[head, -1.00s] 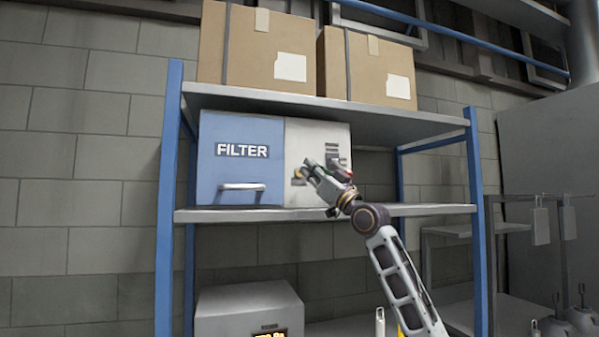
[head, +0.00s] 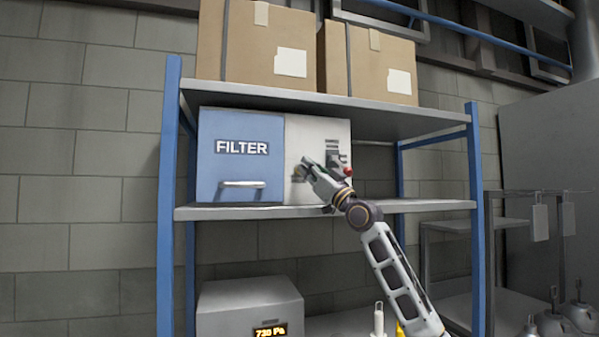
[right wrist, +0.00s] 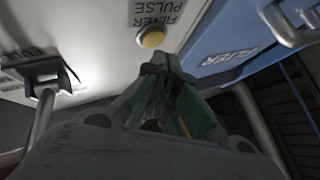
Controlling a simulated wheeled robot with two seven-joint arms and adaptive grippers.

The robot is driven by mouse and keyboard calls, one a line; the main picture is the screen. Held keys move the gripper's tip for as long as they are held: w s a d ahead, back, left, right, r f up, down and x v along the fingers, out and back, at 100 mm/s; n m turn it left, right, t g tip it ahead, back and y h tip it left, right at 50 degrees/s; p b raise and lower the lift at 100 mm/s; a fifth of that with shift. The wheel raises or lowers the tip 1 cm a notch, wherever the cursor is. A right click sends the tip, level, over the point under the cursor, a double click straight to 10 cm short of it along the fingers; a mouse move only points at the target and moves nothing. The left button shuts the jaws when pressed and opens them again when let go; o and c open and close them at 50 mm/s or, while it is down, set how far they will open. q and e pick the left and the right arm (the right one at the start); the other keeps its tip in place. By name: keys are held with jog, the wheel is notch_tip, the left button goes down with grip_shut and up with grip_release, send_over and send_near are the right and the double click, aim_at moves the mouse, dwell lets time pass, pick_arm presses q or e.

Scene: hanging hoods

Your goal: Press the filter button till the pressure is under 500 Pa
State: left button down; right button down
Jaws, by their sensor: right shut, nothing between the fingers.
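The filter unit has a blue door (head: 240,165) marked FILTER and a pale panel (head: 304,136) beside it. In the right wrist view a round yellow button (right wrist: 152,38) sits on the panel by the words FILTER PULSE. My right gripper (head: 307,164) is in front of the panel, shut and empty. Its fingertips (right wrist: 153,70) show close to the button in the wrist view; I cannot tell whether they touch. A grey box (head: 245,297) below has a display (head: 270,332) that seems to read 730 Pa. My left gripper is not in view.
A red knob (head: 348,171) is right beside my right gripper. Blue posts (head: 168,200) frame the shelf, and cardboard boxes (head: 262,45) stand on top. A handle (head: 242,184) sticks out from the blue door. A dark lever or fitting (right wrist: 52,75) stands out from the panel.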

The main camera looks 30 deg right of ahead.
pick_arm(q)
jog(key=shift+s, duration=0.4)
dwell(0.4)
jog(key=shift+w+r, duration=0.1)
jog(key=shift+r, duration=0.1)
pick_arm(e)
jog(key=shift+w+d, duration=0.1)
jog(key=shift+w, duration=0.2)
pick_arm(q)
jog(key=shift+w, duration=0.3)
pick_arm(e)
jog(key=shift+w, duration=0.1)
pick_arm(q)
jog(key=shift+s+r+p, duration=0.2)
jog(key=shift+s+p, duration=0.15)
jog(key=shift+p, duration=0.1)
pick_arm(e)
jog(key=shift+w+d, duration=0.1)
jog(key=shift+w, duration=0.25)
dwell(0.3)
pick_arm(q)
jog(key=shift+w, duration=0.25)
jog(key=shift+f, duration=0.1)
pick_arm(e)
jog(key=shift+s, duration=0.25)
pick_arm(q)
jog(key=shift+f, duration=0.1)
pick_arm(e)
jog(key=shift+s+a, duration=0.2)
jog(key=shift+s, duration=0.3)
